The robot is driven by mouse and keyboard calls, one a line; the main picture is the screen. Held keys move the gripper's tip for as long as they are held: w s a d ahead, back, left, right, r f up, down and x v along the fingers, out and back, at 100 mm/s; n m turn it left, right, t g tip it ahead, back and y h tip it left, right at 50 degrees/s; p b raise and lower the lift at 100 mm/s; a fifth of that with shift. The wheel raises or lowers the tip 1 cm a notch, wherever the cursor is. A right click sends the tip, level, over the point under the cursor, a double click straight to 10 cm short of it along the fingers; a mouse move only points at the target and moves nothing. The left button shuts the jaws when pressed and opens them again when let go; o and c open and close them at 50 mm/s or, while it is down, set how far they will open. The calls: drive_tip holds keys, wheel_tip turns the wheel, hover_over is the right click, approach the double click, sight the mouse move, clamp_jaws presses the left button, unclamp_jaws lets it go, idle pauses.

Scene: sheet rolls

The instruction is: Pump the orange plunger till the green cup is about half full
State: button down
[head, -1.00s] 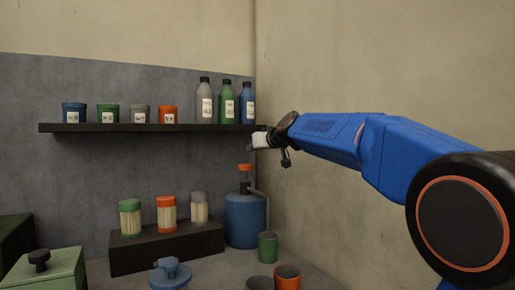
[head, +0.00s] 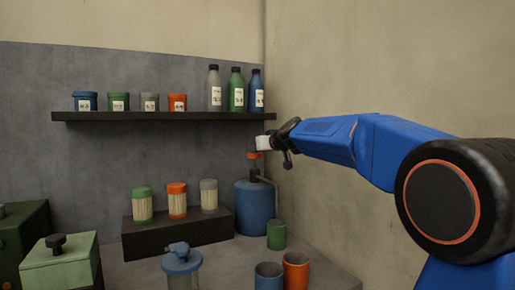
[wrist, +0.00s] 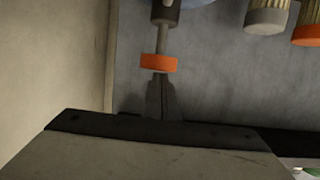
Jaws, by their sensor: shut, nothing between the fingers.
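The orange plunger (head: 254,156) tops a blue pump canister (head: 256,208) against the back wall, on a thin raised stem. The green cup (head: 277,235) stands upright at the canister's front right, near its spout tube; its fill level cannot be made out. My gripper (head: 259,146) is at the plunger's top in the head view. In the wrist view the shut, empty fingers (wrist: 160,82) point at the orange plunger (wrist: 159,63) and overlap its near edge. I cannot tell whether they touch.
A dark shelf (head: 160,117) with tubs and bottles hangs just left of my gripper. A dark block (head: 178,235) carries several jars left of the canister. A blue cup (head: 268,276) and an orange cup (head: 296,270) stand in front. The right wall is close.

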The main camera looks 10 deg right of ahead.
drive_tip(key=shift+f, duration=2.4)
